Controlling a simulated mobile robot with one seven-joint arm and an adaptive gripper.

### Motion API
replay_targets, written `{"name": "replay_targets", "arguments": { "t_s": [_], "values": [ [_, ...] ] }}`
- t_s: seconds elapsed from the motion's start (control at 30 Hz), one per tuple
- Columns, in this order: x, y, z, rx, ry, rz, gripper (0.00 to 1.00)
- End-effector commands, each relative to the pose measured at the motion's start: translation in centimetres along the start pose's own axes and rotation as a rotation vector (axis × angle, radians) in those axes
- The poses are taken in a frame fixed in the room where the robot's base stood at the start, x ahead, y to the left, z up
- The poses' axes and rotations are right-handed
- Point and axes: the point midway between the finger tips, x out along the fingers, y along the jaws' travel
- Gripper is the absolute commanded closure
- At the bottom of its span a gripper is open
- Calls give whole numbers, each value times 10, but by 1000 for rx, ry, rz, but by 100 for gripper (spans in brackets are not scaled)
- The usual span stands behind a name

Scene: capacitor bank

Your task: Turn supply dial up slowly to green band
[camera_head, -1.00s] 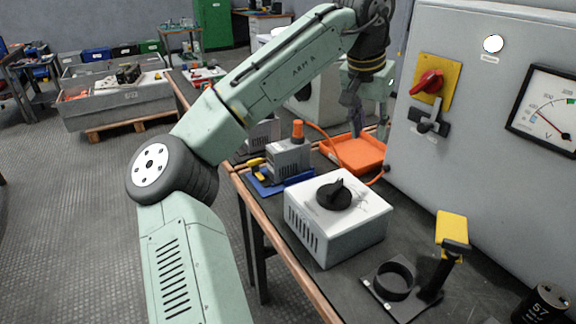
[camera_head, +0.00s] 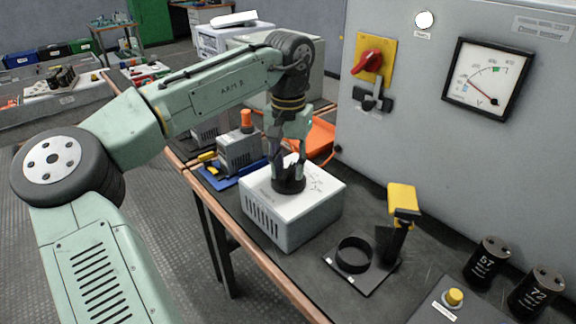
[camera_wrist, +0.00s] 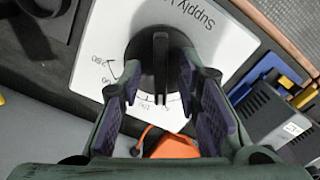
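The black supply dial (camera_head: 288,187) sits on top of the white supply box (camera_head: 313,211). In the wrist view the round dial (camera_wrist: 160,62) shows its raised grip bar, on a white plate reading "Supply". My gripper (camera_head: 290,163) is directly above the dial, pointing down. In the wrist view its purple-padded fingers (camera_wrist: 163,88) stand apart on either side of the dial, with gaps visible; contact at the tips is unclear. The voltmeter (camera_head: 487,79) on the grey cabinet has its red needle toward the low left end, left of the green band (camera_head: 496,69).
The cabinet (camera_head: 440,150) carries a red switch (camera_head: 367,62) on a yellow plate. A yellow-topped handle (camera_head: 403,205) and ring holder (camera_head: 354,255) stand right of the box. Black capacitors (camera_head: 487,260) stand farther right. An orange tray (camera_head: 322,136) lies behind the box.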

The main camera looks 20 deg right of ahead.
Motion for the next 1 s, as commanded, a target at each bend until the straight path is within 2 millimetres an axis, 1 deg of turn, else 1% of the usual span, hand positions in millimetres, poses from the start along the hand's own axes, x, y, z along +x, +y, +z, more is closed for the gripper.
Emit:
{"name": "replay_targets", "arguments": {
  "t_s": [0.1, 0.33, 0.77, 0.8, 1.0],
  "values": [
    [4, 0, 0, 0, -1, -1, 69],
    [4, 0, 0, 0, 0, -1, 70],
    [4, 0, 0, 0, 0, 0, 98],
    [4, 0, 0, 1, 0, 0, 100],
    [4, 0, 0, 1, 0, 0, 100]
  ]
}}
